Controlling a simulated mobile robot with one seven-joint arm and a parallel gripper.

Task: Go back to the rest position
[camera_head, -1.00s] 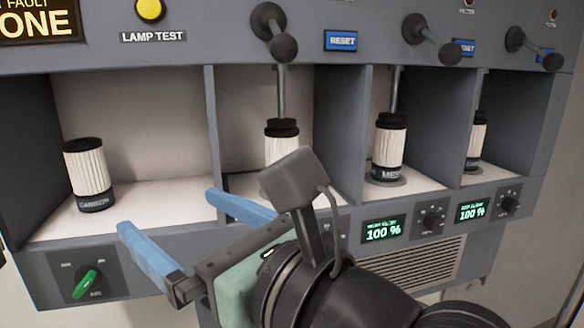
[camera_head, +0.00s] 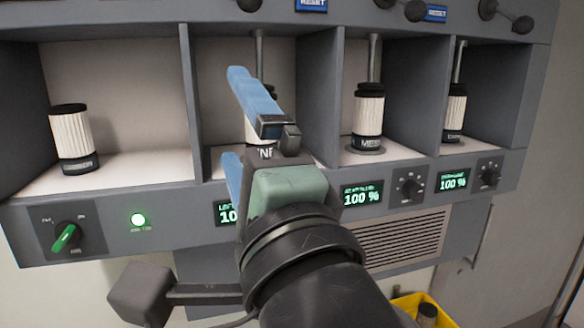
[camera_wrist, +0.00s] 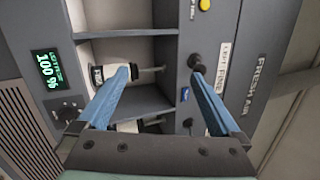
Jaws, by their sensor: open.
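My gripper (camera_head: 234,118) has two blue fingers, spread apart with nothing between them. In the head view it is in front of the second bay from the left, one finger above the other, pointing up and away. It partly hides a white ribbed filter (camera_head: 251,133) standing in that bay. In the wrist view the open fingers (camera_wrist: 161,75) face the cabinet, which appears turned on its side. The left finger overlaps a filter there, and the right fingertip is near a black lever knob (camera_wrist: 195,60). I cannot tell whether either touches.
The grey cabinet (camera_head: 335,95) has another filter (camera_head: 72,138) in the left bay and filters (camera_head: 368,112) (camera_head: 455,110) under plungers at right. Below are a green switch (camera_head: 66,237), a lit green lamp (camera_head: 138,219) and dials. A yellow bin (camera_head: 412,303) stands low right.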

